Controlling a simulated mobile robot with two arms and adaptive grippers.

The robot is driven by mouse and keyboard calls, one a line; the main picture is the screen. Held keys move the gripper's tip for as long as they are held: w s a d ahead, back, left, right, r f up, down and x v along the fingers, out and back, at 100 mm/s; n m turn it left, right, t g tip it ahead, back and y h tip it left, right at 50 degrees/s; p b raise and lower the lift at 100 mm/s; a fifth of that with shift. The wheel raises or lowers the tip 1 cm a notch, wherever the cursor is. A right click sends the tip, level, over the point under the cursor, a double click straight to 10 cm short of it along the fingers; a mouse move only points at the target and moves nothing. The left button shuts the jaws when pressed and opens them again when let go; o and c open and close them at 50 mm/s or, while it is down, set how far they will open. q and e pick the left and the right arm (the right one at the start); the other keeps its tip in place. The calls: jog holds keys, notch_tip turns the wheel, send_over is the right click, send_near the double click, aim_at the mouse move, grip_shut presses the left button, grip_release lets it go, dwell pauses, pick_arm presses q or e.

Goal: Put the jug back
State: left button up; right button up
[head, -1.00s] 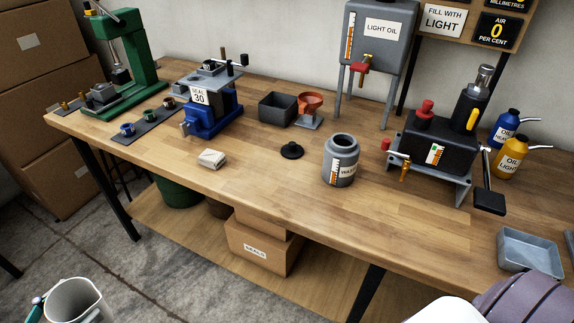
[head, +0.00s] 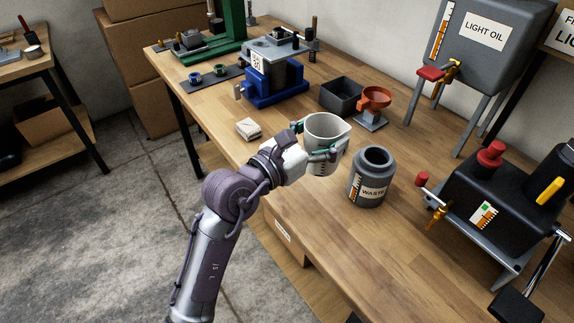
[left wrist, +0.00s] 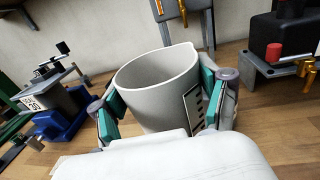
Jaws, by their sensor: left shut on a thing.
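The white jug (head: 326,132) is between the fingers of my left gripper (head: 315,146), which is shut on it. The jug is upright, at or above the workbench (head: 222,113), left of the grey waste container; I cannot tell whether its base touches the wood. In the left wrist view the jug (left wrist: 158,88) fills the middle, with a green-padded finger on each side and a dark scale mark on its wall. Its mouth is open and its spout points away. My right gripper is out of view.
The grey waste container (head: 369,180) stands close right of the jug. A small white block (head: 249,129) lies to the left. A light oil tank (head: 476,50) and a black pump unit (head: 492,201) are at the right.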

pick_arm(q)
jog(key=shift+w+d, duration=0.2)
jog(key=shift+w, duration=0.1)
jog(key=w+a+f, duration=0.2)
jog(key=f, duration=0.1)
jog(key=w+a+f+b, duration=0.1)
jog(key=w+a+f, duration=0.1)
jog(key=w+f, duration=0.1)
jog(key=w+a+f+b, duration=0.1)
jog(key=w+a+f, duration=0.2)
jog(key=f, duration=0.1)
jog(key=shift+w, duration=0.25)
jog(key=shift+f+b, duration=0.3)
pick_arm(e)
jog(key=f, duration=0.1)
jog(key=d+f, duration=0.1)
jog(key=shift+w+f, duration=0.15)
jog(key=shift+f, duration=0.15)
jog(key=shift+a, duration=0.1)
pick_arm(q)
jog(key=o, duration=1.6)
jog(key=shift+r, duration=0.1)
